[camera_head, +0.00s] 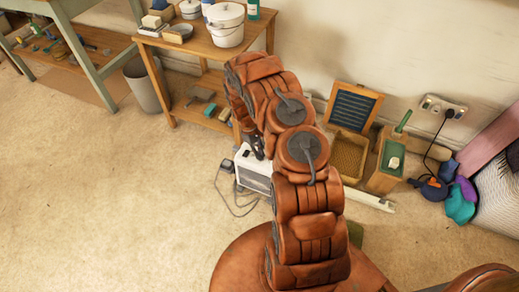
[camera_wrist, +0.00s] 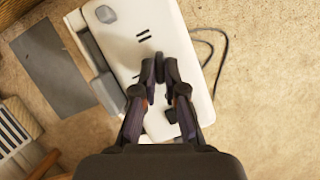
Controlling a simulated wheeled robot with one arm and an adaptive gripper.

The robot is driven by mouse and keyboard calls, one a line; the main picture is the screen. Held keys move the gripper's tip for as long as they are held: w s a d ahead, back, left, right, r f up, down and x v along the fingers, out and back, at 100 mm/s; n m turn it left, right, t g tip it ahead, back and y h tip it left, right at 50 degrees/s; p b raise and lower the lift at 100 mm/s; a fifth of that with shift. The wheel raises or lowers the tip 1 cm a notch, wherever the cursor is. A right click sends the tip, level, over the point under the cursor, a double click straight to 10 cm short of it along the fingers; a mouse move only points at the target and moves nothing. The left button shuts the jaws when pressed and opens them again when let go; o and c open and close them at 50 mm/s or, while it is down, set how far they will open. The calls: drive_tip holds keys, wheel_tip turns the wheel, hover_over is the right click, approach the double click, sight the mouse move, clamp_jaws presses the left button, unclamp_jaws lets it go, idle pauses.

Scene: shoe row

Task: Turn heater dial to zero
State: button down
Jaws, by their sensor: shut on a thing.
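The white heater (camera_head: 252,170) stands on the floor, partly behind my arm in the head view. A small dark part (camera_wrist: 171,115) shows between the fingers. Which way the dial points cannot be seen.
A grey cable (camera_head: 238,205) loops on the floor left of the heater. A wooden table (camera_head: 205,45) with a white bucket (camera_head: 225,25) stands behind. A crate (camera_head: 348,155) and a wooden box (camera_head: 385,165) stand to the right. Floor at the left is clear.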

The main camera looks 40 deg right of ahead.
drive_tip(key=shift+a+n+t+h+p, duration=0.15)
drive_tip(key=shift+n+h+p, duration=0.3)
drive_tip(key=shift+n, duration=0.6)
drive_tip(key=shift+a+n+t+h+p, duration=0.2)
drive_tip(key=shift+n+p, duration=0.4)
drive_tip(key=shift+n, duration=0.45)
drive_tip(key=shift+d, duration=0.15)
drive_tip(key=c, duration=1.2)
unclamp_jaws()
drive_tip(key=shift+c, duration=0.2)
drive_tip(key=v, duration=1.2)
